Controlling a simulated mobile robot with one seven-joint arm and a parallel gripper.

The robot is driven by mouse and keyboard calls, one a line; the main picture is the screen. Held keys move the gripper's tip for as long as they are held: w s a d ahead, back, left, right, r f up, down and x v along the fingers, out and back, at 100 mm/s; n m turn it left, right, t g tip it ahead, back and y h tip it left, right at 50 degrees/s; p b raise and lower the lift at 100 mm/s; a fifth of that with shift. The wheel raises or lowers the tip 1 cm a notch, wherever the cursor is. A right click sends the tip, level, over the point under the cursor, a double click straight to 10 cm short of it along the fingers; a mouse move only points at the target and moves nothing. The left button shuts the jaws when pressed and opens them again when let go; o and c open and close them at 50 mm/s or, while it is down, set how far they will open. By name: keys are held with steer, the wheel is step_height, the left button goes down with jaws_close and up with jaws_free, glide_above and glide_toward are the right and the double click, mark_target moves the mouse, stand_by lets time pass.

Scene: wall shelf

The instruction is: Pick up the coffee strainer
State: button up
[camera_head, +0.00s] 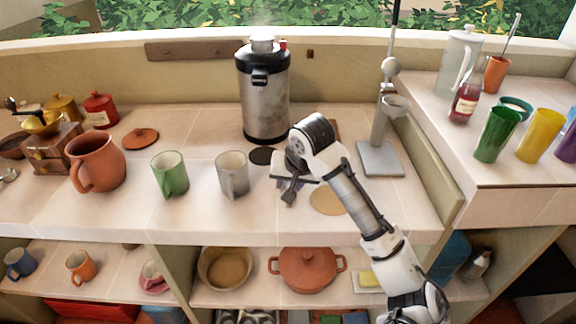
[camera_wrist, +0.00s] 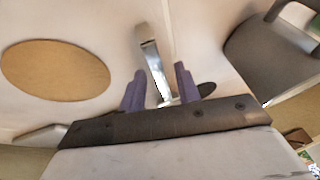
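A metal handle, apparently of the coffee strainer (camera_wrist: 149,50), runs between the fingers of my gripper (camera_wrist: 160,70) in the wrist view. The two purple fingers stand apart on either side of it, with gaps showing, so the gripper is open around the handle. In the head view my gripper (camera_head: 297,184) is low over the counter in front of the steel dispenser. A dark grey handle end of the strainer (camera_head: 288,198) sticks out toward the front edge. The rest of the strainer is hidden by my gripper.
A grey mug (camera_head: 232,176) stands close left of my gripper, with a green mug (camera_head: 170,174) beyond. A round tan mat (camera_head: 328,201) lies to the right. The steel dispenser (camera_head: 265,95) stands behind, and a metal stand (camera_head: 380,158) at right. A black disc (camera_head: 262,155) lies near.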

jaws_close()
steer(key=shift+r, duration=0.15)
stand_by(0.4)
